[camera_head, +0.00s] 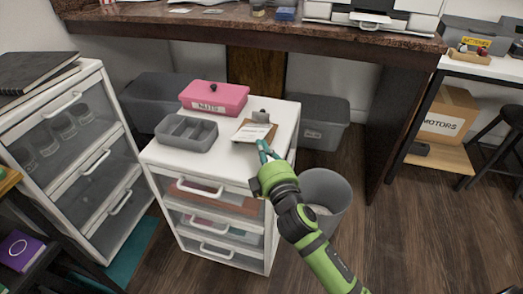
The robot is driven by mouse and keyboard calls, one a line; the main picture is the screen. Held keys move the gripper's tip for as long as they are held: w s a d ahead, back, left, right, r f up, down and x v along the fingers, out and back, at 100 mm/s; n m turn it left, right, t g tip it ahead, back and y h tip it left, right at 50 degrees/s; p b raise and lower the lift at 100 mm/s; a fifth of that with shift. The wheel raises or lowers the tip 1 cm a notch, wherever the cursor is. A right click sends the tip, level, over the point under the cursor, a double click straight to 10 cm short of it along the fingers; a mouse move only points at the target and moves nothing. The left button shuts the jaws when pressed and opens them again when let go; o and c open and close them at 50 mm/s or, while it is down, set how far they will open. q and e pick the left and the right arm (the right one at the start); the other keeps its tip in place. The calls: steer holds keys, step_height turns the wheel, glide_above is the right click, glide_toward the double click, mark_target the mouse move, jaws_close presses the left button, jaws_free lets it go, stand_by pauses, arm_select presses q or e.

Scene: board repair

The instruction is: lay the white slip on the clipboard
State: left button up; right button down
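The brown clipboard (270,134) lies on the white top of the small drawer unit, with its grey clip at the far end. A white slip (250,131) is over the clipboard, and its left side seems to reach the clipboard's left edge. Whether it lies flat or is slightly raised cannot be told. My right gripper (264,148), with teal fingers, is at the near edge of the clipboard and slip. The fingers look close together, but whether they hold the slip is too small to tell. My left gripper is not in view.
The long counter (230,22) overhangs behind. Clear drawers stand at the left.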

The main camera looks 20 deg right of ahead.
steer(key=shift+w+d, duration=0.2)
steer(key=shift+w, duration=0.05)
steer(key=c, duration=1.4)
jaws_free()
steer(key=shift+o, duration=0.2)
steer(key=shift+s+f, duration=0.1)
steer(key=shift+s, duration=0.35)
steer(key=s, duration=1.1)
steer(key=shift+f, duration=0.3)
